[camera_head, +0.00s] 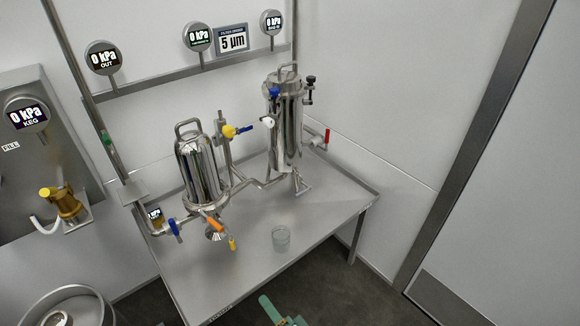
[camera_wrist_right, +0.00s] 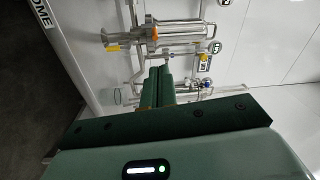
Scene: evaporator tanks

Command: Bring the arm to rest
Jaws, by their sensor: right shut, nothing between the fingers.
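My right gripper (camera_head: 268,304) shows as green fingers at the bottom edge of the head view, in front of the steel table (camera_head: 248,262) and below its front edge. In the right wrist view its two green fingers (camera_wrist_right: 159,72) lie together, shut, with nothing between them. The rest of the right arm is out of the head view. My left gripper is in neither view.
On the table stand two steel filter housings (camera_head: 201,172) (camera_head: 287,125) with coloured valve handles, and a clear glass (camera_head: 280,238) near the front edge. A steel vessel (camera_head: 65,305) is at lower left. The floor (camera_head: 345,290) right of the table looks clear.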

